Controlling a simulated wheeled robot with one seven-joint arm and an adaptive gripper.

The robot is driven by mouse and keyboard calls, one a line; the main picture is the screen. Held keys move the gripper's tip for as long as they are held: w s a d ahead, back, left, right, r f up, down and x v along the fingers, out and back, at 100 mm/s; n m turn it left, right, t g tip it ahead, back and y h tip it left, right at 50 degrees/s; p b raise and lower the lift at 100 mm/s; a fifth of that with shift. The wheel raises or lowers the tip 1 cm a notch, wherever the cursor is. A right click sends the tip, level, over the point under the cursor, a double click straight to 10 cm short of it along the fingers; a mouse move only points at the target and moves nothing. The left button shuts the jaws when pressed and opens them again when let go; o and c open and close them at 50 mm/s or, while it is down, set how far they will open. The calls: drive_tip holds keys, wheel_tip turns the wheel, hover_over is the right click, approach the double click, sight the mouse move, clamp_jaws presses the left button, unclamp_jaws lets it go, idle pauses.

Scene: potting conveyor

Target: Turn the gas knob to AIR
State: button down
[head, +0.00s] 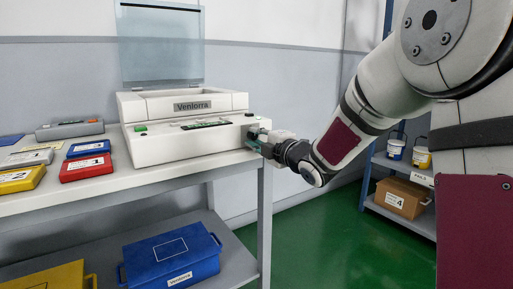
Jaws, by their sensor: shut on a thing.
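A white machine labelled "Venlorra" (170,142) stands on the bench with its clear lid raised. My gripper (254,138) is at the right side face of this machine, near its front corner. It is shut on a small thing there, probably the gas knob. The knob itself is hidden behind the fingers, and its markings and the AIR position cannot be read. A small green part (251,131) shows beside the fingertips.
Red (86,168), blue and yellow cases lie on the bench (120,190) at the left. A blue box (172,255) sits on the lower shelf. A shelf at the right holds a cardboard box (403,198) and small buckets. Green floor (310,235) is clear between.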

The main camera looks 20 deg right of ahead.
idle(0.4)
drive_tip(key=c, duration=1.4)
unclamp_jaws()
drive_tip(key=v, duration=0.8)
